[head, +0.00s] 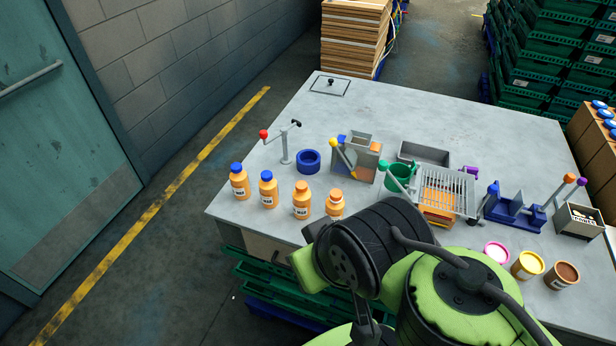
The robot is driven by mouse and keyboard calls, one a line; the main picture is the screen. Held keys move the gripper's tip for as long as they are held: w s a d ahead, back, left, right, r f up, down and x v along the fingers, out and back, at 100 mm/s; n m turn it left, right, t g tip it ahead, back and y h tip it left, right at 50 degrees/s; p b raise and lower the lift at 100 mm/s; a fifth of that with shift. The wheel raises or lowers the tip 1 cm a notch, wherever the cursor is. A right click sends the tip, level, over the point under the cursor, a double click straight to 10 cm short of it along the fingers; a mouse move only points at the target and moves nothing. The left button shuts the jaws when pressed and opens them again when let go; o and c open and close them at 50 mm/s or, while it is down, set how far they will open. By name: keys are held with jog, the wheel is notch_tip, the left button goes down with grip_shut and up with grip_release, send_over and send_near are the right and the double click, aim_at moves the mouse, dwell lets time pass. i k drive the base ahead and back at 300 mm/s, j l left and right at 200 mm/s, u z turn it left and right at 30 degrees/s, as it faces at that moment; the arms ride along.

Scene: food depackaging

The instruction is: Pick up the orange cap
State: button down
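Orange bottles with white labels stand upright in a row along the table's near left edge. The two on the left have blue caps. The third bottle has an orange cap (302,187) on top. The fourth bottle also has an orange cap (336,193), and its lower part is partly hidden behind my arm. Both orange caps look seated on their bottles. My green and black arm fills the lower middle of the view, just right of and below the bottles. I cannot make out my gripper's fingertips.
Behind the bottles on the grey table (240,200) are a stand with a red knob (285,145), a blue ring (308,161) and a grey box fixture (355,165). A wire rack (447,188), a blue holder (515,210) and several jars are at right. The far left tabletop is mostly clear.

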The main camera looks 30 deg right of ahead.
aim_at(302, 187)
jog(key=i+j, duration=0.35)
jog(key=i+j+z, duration=0.1)
jog(key=i+j, duration=0.25)
jog(key=j, duration=0.2)
